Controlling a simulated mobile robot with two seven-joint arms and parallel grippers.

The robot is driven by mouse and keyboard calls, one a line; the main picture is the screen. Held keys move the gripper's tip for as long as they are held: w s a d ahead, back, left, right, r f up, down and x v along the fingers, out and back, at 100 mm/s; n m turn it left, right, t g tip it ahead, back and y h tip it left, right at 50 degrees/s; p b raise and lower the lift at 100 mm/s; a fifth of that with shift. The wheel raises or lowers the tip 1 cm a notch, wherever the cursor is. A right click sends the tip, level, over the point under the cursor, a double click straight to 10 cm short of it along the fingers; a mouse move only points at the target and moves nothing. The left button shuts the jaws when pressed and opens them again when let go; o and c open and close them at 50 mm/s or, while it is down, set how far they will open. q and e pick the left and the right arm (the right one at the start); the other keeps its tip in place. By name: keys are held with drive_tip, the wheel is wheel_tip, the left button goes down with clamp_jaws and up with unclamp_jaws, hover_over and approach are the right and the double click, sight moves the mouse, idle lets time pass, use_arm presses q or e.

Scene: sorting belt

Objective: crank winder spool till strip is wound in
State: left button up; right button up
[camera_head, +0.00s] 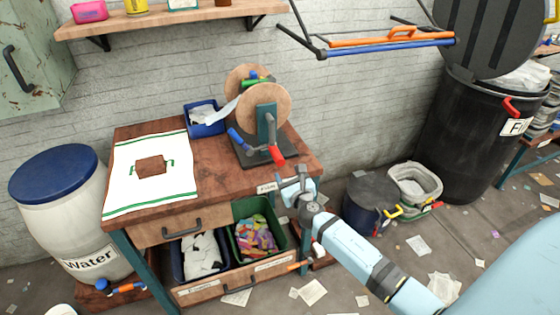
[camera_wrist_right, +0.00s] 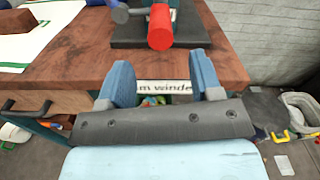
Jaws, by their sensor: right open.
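The winder stands on a dark base plate at the back right of the wooden bench. Its spool (camera_head: 268,103) has two round wooden discs. A red crank handle (camera_head: 277,155) points towards the front edge; it shows at the top of the right wrist view (camera_wrist_right: 160,28). A white strip (camera_head: 224,108) runs from a blue bin (camera_head: 205,118) to the spool; its far end is hidden. My right gripper (camera_head: 296,183) is open and empty at the bench's front right corner, apart from the red handle. In the right wrist view its blue fingers (camera_wrist_right: 158,82) stand apart.
A white towel (camera_head: 150,190) with a brown block (camera_head: 151,166) lies on the bench's left (camera_head: 225,178). A water barrel (camera_head: 60,220) stands left; buckets (camera_head: 370,195) stand right.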

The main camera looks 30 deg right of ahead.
sight(283, 166)
drive_tip(key=x, duration=0.7)
drive_tip(key=shift+w+d+b, duration=0.15)
drive_tip(key=shift+w+b, duration=0.15)
drive_tip(key=shift+w, duration=0.05)
clamp_jaws()
